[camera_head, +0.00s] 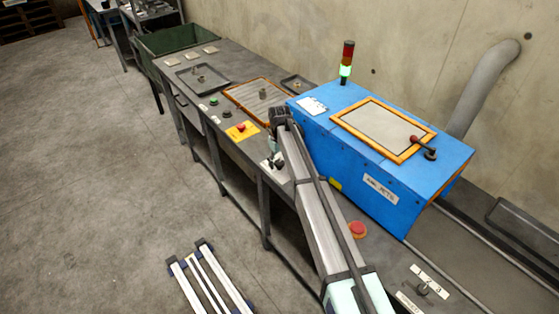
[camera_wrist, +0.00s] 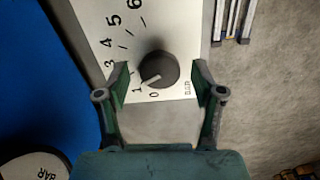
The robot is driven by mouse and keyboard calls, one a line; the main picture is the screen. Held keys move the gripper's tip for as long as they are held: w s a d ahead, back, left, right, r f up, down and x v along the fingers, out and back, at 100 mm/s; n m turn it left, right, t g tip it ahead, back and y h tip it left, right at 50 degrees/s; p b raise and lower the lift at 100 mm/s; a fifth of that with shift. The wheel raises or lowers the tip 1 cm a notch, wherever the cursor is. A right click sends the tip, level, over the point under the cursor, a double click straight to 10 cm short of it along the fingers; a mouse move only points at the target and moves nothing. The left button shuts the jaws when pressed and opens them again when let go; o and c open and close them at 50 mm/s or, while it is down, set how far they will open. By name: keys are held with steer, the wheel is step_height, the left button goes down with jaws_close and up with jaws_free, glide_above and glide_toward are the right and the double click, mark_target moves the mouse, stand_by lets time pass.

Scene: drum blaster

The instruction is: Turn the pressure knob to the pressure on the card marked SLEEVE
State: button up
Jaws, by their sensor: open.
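The pressure knob (camera_wrist: 157,69) is a dark round knob with a white pointer line, on a white dial plate (camera_wrist: 95,22) marked from 0 upward, with BAR printed beside it. The pointer aims down-left, near the 1 mark. My gripper (camera_wrist: 160,80) is open, its two green fingers on either side of the knob; I cannot tell whether they touch it. In the head view my arm mostly hides the gripper and knob. A white card (camera_head: 312,105) lies on the blue cabinet, its writing too small to read. I cannot make out the word SLEEVE anywhere.
The blue cabinet (camera_head: 385,195) with an orange-framed window stands right of my arm. A round gauge marked BAR (camera_wrist: 35,165) shows at lower left. A red emergency button on a yellow plate (camera_head: 242,130) and another red button (camera_head: 357,229) sit on the bench.

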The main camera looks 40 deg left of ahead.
steer(key=c, duration=1.1)
steer(key=shift+c, duration=0.2)
steer(key=shift+f+m+b, duration=0.15)
steer(key=shift+m+b, duration=0.6)
steer(key=shift+m, duration=0.25)
steer(key=shift+m+b, duration=0.65)
steer(key=shift+m, duration=0.55)
steer(key=m+b, duration=0.1)
steer(key=m, duration=0.4)
steer(key=shift+b, duration=0.4)
steer(key=shift+d+m, duration=0.1)
steer(key=shift+m, duration=0.2)
steer(key=shift+s, duration=0.1)
